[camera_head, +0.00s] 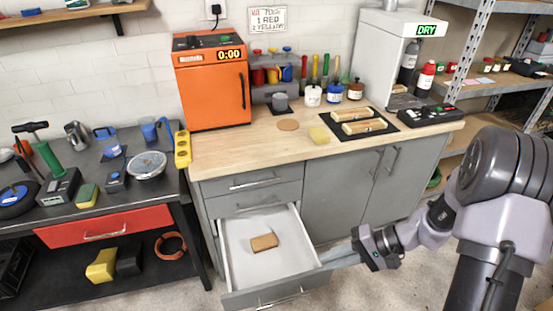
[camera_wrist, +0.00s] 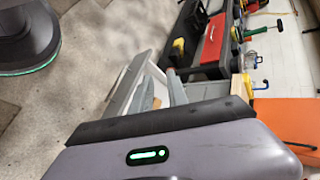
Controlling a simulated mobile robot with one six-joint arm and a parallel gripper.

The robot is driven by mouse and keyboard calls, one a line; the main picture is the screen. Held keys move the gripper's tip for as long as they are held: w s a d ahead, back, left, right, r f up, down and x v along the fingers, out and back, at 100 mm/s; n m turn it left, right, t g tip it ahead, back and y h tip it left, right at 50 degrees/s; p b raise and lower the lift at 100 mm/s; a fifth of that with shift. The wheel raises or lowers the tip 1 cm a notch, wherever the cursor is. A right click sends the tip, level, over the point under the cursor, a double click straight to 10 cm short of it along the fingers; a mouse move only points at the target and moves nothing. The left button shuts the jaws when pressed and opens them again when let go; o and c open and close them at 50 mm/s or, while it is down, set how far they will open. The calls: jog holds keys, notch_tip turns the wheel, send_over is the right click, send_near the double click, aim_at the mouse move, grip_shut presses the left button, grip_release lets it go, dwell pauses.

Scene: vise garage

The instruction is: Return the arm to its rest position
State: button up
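My gripper (camera_head: 338,257) is low at the right side of the open drawer (camera_head: 238,256), pointing left. Its grey fingers look parted with nothing between them. In the wrist view the fingers (camera_wrist: 153,84) reach away from the purple-grey gripper body toward the drawer area. My arm bends down from the right edge of the head view, in front of the cabinet. A tan wooden block (camera_head: 264,242) lies inside the drawer. Whether the fingertips touch the drawer's side or front edge cannot be told.
The grey cabinet (camera_head: 340,195) with its wooden top (camera_head: 225,158) stands behind the drawer. The orange oven (camera_head: 213,90) sits on top. A dark workbench (camera_head: 115,190) is at left, metal shelves (camera_head: 470,35) at right. Bare floor (camera_wrist: 90,45) lies before the drawer.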

jog(key=s+a+r+t+h, duration=0.2)
jog(key=s+r+h, duration=0.2)
jog(key=s+r, duration=0.3)
jog(key=s+a+r+t+h, duration=0.2)
jog(key=s+r+h, duration=0.2)
jog(key=s+r, duration=0.4)
notch_tip(320, 180, up, 7)
jog(key=shift+a+r+m+t+h, duration=0.1)
jog(key=shift+a+m+t+h, duration=0.1)
jog(key=shift+m+t+h, duration=0.15)
